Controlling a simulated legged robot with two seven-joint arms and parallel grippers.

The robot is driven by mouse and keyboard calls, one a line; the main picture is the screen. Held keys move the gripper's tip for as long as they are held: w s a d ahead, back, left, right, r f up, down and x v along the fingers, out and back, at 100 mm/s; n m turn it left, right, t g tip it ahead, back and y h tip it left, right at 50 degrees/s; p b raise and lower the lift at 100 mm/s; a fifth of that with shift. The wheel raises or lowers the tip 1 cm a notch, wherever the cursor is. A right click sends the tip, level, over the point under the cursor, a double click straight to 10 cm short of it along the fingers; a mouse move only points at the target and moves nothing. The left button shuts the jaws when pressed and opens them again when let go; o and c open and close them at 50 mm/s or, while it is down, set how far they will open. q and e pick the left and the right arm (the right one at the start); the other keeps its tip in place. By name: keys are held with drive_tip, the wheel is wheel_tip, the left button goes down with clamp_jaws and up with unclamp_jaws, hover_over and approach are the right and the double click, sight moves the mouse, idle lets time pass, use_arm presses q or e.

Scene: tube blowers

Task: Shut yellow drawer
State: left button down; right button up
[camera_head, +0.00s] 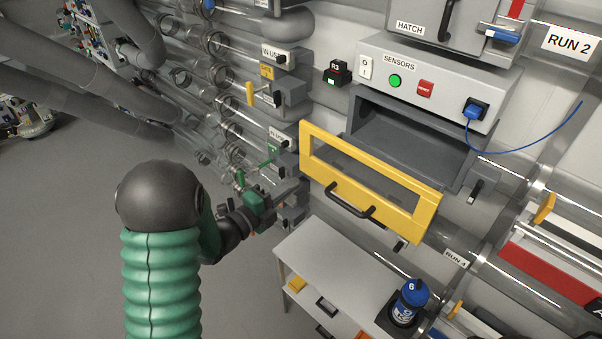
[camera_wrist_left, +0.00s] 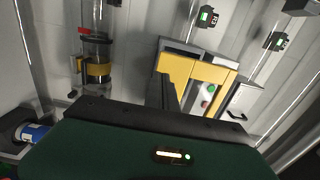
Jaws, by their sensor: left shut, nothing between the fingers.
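The yellow drawer (camera_head: 420,216) has a yellow frame front with a window and a black bar handle (camera_head: 351,205). In the head view it stands pulled out from the grey housing (camera_head: 478,155) under the sensors box, leaving a dark gap behind its front. My left gripper (camera_head: 288,186) is shut and empty, left of the drawer front and apart from it as far as I can see. In the left wrist view the yellow drawer front (camera_wrist_left: 172,66) shows beyond the dark gripper fingers (camera_wrist_left: 165,90), which hide part of it. My right gripper is not in view.
The sensors box (camera_head: 440,88) with green and red buttons sits above the drawer. A blue cable hangs at its right. A white table (camera_head: 318,250) with a blue bottle (camera_head: 409,299) stands below. Clear tubes and valves crowd the wall at left. Grey floor is open at lower left.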

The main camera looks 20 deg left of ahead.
sight(308, 173)
use_arm(q)
drive_tip(key=x, duration=0.1)
drive_tip(key=p+x, duration=0.1)
drive_tip(key=x, duration=0.1)
drive_tip(key=shift+w+a, duration=0.1)
drive_tip(key=shift+w, duration=0.25)
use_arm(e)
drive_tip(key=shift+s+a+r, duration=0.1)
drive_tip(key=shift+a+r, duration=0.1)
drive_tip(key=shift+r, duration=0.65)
use_arm(q)
drive_tip(key=shift+w+d, duration=0.1)
drive_tip(key=shift+d, duration=0.15)
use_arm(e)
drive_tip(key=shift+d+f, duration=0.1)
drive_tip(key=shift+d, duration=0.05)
